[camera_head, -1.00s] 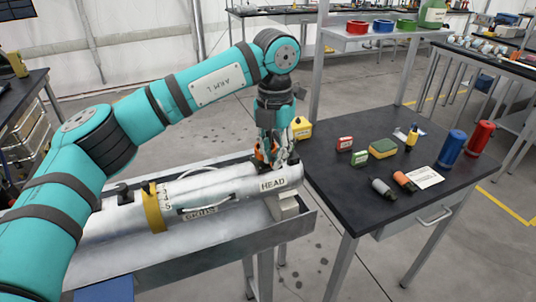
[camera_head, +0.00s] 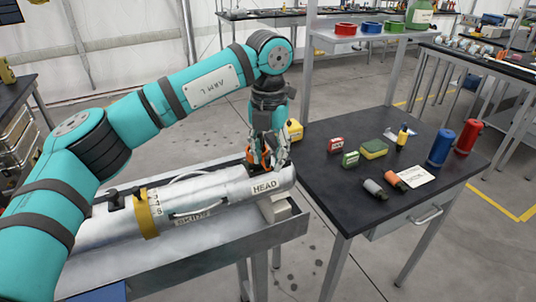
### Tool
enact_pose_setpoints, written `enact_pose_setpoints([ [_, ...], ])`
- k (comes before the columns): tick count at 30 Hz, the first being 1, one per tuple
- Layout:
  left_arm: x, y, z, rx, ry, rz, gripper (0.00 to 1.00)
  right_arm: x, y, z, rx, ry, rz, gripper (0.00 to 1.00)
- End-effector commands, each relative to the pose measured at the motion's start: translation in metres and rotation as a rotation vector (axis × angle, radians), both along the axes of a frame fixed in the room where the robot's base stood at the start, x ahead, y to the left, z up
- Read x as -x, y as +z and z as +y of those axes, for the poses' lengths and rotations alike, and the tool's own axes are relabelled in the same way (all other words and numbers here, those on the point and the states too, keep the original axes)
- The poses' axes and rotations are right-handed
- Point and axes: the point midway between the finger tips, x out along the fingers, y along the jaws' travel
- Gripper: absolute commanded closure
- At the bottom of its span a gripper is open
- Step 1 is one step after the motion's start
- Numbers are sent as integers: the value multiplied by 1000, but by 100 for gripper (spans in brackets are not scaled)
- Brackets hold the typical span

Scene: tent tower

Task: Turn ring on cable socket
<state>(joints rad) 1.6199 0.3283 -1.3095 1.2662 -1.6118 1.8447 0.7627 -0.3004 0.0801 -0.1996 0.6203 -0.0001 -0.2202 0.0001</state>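A silver cylinder marked HEAD (camera_head: 222,190) lies in a grey metal trough. My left gripper (camera_head: 268,158) points down at the HEAD end, on its far side. An orange part (camera_head: 254,158) shows at the fingers, largely hidden by them. I cannot make out a socket or its ring clearly, nor whether the orange part belongs to one. The fingers are too small and overlapped to tell whether they are open or shut on it. A pale cable (camera_head: 187,174) curves along the cylinder's far side. My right gripper is not in view.
A yellow band (camera_head: 146,213) circles the cylinder. The trough (camera_head: 215,240) has raised walls. The dark table (camera_head: 335,200) at right holds a sponge (camera_head: 374,149), small boxes, a blue bottle (camera_head: 440,147) and a red bottle (camera_head: 467,137). Its front left area is clear.

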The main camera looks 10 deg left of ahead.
Motion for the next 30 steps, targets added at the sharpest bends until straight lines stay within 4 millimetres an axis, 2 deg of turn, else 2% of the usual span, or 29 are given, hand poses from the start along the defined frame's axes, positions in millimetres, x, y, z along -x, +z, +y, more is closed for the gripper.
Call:
enact_pose_setpoints([
  [7, 0, -1, 0, -2, -1, 3, 63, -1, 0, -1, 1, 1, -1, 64],
  [11, 0, 7, 0, -1, -1, 1, 63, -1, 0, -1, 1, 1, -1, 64],
  [14, 0, 23, 0, -2, -1, 0, 63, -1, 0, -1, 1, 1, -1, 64],
  [24, 0, 93, -1, -1, -1, 0, 63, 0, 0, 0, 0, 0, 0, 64],
  [30, 0, 115, -1, -1, -2, 2, 63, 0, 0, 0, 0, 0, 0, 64],
])
